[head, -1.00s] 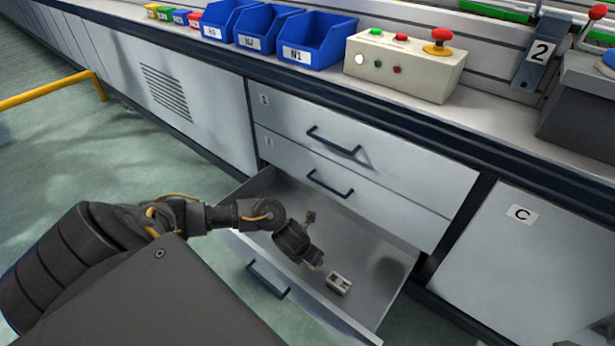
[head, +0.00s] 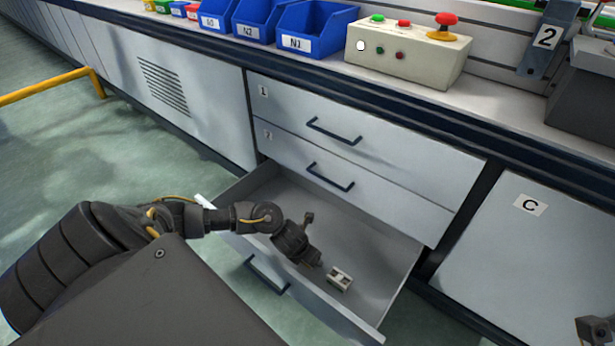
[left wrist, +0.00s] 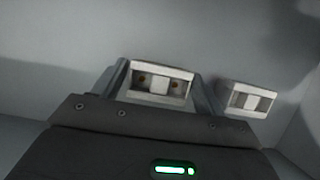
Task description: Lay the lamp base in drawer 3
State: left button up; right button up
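The open drawer (head: 372,262) is the third one down, below drawers 1 and 2; its number is hidden. My left gripper (head: 312,262) reaches down inside it. In the left wrist view a pale, block-shaped lamp base (left wrist: 160,82) sits between the two fingers, which appear to touch both its sides. In the head view this piece is hidden by the gripper. A second similar lamp base (head: 340,279) lies on the drawer floor, just right of the gripper; it also shows in the left wrist view (left wrist: 248,100). A dark part, apparently my right gripper (head: 596,330), shows at the bottom right corner.
Drawer 1 (head: 400,150) and drawer 2 (head: 390,203) are closed above. Blue bins (head: 308,38) and a control box (head: 410,55) with buttons stand on the counter. Cabinet C (head: 530,250) is at right. The drawer's right and back floor is free.

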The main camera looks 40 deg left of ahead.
pick_arm(q)
jog(key=shift+o, duration=0.9)
